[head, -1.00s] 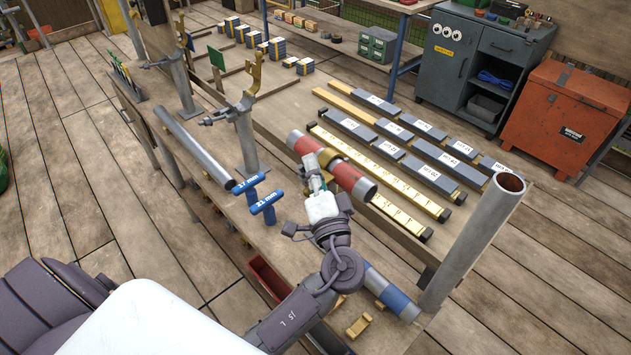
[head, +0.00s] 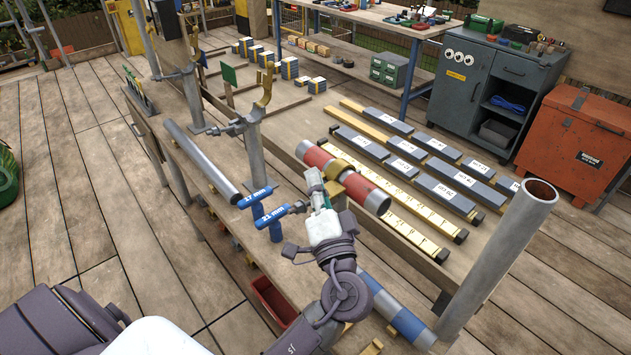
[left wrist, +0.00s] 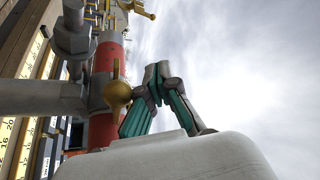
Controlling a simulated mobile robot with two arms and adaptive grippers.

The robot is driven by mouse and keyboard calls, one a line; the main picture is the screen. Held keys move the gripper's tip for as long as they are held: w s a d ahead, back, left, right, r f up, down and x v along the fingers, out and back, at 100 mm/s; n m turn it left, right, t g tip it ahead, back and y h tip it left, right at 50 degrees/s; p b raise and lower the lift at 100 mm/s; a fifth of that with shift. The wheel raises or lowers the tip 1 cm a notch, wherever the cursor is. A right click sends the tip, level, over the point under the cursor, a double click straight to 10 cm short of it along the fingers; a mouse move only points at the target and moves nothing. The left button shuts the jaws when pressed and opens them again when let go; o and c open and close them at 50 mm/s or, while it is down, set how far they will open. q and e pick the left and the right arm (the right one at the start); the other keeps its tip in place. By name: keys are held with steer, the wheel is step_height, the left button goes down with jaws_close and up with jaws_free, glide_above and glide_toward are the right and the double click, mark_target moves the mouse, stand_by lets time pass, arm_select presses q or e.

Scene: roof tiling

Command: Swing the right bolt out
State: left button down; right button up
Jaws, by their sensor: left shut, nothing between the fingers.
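A red-and-grey tube (head: 372,196) lies across the bench with a brass coupler (head: 338,168) around it. A grey bolt with a nut (head: 297,208) sticks out to the left of the coupler, near the blue 21 mm tool. In the left wrist view a grey bolt and nut (left wrist: 72,38) stand close beside the red tube (left wrist: 104,62), with a rounded brass part (left wrist: 118,96) below. My left gripper (head: 314,182) is shut and empty at the coupler's near side. Its teal-padded fingers (left wrist: 156,80) show to the right of the brass part, apparently apart from it.
Two blue T-handled tools, 17 mm (head: 252,197) and 21 mm (head: 270,216), stand left of the gripper. A grey post with another coupler (head: 250,128) rises behind. A thick upright pipe (head: 505,250) stands at the right.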

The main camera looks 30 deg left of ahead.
arm_select(q)
steer(key=v, duration=1.2)
steer(key=shift+a+f, duration=0.1)
